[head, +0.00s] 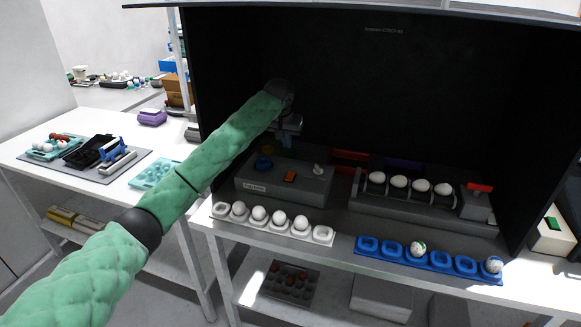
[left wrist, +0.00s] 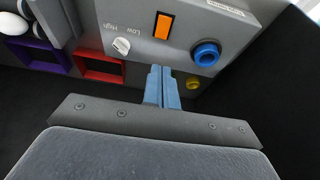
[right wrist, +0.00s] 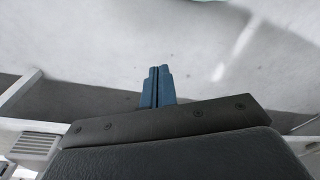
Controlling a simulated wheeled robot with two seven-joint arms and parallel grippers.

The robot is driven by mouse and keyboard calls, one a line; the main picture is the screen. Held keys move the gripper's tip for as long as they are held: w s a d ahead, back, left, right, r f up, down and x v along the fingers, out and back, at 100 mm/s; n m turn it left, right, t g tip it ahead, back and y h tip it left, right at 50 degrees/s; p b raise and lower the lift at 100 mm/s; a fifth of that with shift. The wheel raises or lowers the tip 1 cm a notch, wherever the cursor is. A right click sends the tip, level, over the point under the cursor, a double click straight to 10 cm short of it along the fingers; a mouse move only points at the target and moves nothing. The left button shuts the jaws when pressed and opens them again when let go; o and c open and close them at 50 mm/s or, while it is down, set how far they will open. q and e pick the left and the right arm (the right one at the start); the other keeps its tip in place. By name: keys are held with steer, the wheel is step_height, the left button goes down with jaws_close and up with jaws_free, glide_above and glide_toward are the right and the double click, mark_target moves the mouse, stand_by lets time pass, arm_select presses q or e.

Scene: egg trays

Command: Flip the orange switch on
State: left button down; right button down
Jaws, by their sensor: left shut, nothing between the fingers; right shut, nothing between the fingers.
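The orange switch (head: 290,176) sits on top of a grey control box (head: 310,190) inside the dark booth. In the left wrist view the orange switch (left wrist: 163,25) lies between a white Low/High knob (left wrist: 121,46) and a blue round button (left wrist: 206,54). My left gripper (head: 290,135) reaches into the booth above the back of the box. In its wrist view the left fingers (left wrist: 162,72) are shut and empty, a short way from the switch and apart from it. My right gripper (right wrist: 160,72) is shut and empty, and shows only in its own wrist view.
A white tray (head: 323,235) of eggs lies in front of the box, and a blue tray (head: 440,258) with two eggs to its right. A grey roller unit (head: 400,208) holds several eggs. Red (left wrist: 102,68) and purple (left wrist: 45,55) frames lie beside the box. A yellow knob (left wrist: 193,83) is near the fingers.

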mark_target(292, 173)
arm_select(q)
steer(key=shift+f, duration=0.1)
